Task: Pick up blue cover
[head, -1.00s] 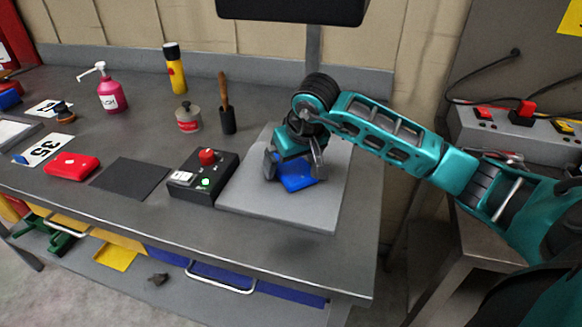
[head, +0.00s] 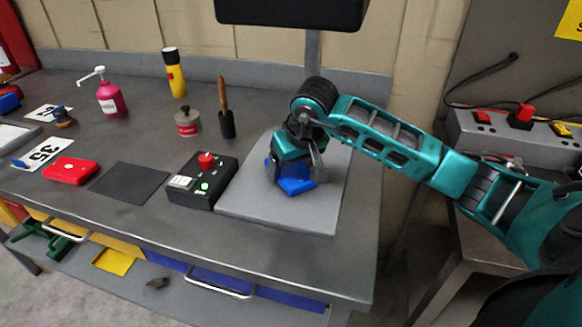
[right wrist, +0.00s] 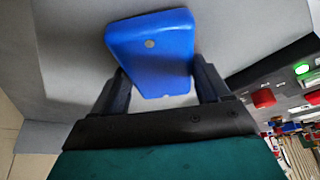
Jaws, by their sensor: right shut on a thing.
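The blue cover (head: 296,186) is over the light grey plate (head: 276,210) on the right part of the bench. My right gripper (head: 297,178) is shut on the blue cover from above. In the right wrist view the blue cover (right wrist: 152,52) sits between the two dark fingers (right wrist: 160,88), with a small round grey spot on its face. I cannot tell whether the cover still touches the plate. My left gripper is not in view.
A black control box (head: 203,182) with a red button stands just left of the plate. A dark mat (head: 128,190), a red case (head: 71,170), a brush in a holder (head: 226,122) and a tin (head: 187,123) are further left. A dark monitor (head: 290,10) hangs above.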

